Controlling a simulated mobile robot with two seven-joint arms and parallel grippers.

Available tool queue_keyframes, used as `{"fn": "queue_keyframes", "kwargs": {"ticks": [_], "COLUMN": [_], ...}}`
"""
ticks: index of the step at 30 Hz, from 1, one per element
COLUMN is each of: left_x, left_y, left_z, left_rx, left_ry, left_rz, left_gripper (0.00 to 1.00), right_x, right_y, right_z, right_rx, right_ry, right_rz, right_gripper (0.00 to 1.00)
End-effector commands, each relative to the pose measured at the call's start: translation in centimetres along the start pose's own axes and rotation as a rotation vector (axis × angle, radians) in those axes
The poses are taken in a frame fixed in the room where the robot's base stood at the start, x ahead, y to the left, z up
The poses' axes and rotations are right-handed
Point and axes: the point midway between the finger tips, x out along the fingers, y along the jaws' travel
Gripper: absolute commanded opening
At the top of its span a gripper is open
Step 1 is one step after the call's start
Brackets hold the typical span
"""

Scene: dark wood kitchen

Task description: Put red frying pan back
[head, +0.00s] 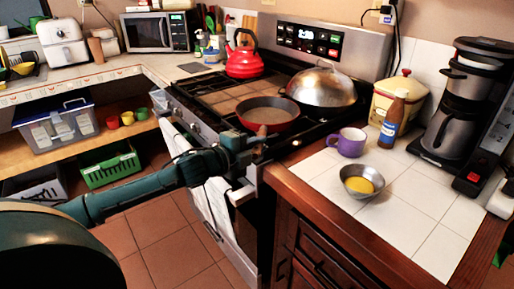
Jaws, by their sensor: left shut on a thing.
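The red frying pan (268,112) sits at the front of the stove top, with its dark cooking surface facing up. Its brownish handle points toward the front edge of the stove. My left gripper (259,137) reaches in from the left and is shut on the pan's handle. The fingers cover part of the handle. I cannot tell whether the pan rests fully on the grate. My right gripper is not in view.
A silver domed lid (321,86) sits close behind the pan, and a red kettle (244,62) stands at the back left of the stove. A purple mug (350,142) and a metal bowl (361,181) stand on the right counter. White towels hang below the stove front.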

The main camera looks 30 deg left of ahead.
Motion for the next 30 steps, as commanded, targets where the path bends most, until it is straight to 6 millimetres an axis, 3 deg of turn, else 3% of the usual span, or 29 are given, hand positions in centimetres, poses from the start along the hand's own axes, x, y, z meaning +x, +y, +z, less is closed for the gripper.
{"fn": "queue_keyframes", "kwargs": {"ticks": [17, 18, 25, 30], "left_x": [0.2, 0.2, 0.1, 0.1], "left_y": [0.8, 1.1, 1.0, 1.0], "left_z": [0.1, 0.1, 0.1, 0.1], "left_rx": [0.008, 0.002, 0.002, 0.002], "left_ry": [0.002, 0.000, 0.000, 0.000], "left_rz": [-0.010, -0.002, -0.002, -0.003], "left_gripper": [0.00, 0.17, 0.36, 0.36], "right_x": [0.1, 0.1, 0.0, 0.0], "right_y": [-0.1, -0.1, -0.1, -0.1], "right_z": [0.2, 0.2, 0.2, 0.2], "right_rx": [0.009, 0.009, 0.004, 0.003], "right_ry": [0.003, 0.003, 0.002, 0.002], "right_rz": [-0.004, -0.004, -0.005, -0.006], "right_gripper": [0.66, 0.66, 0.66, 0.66]}}
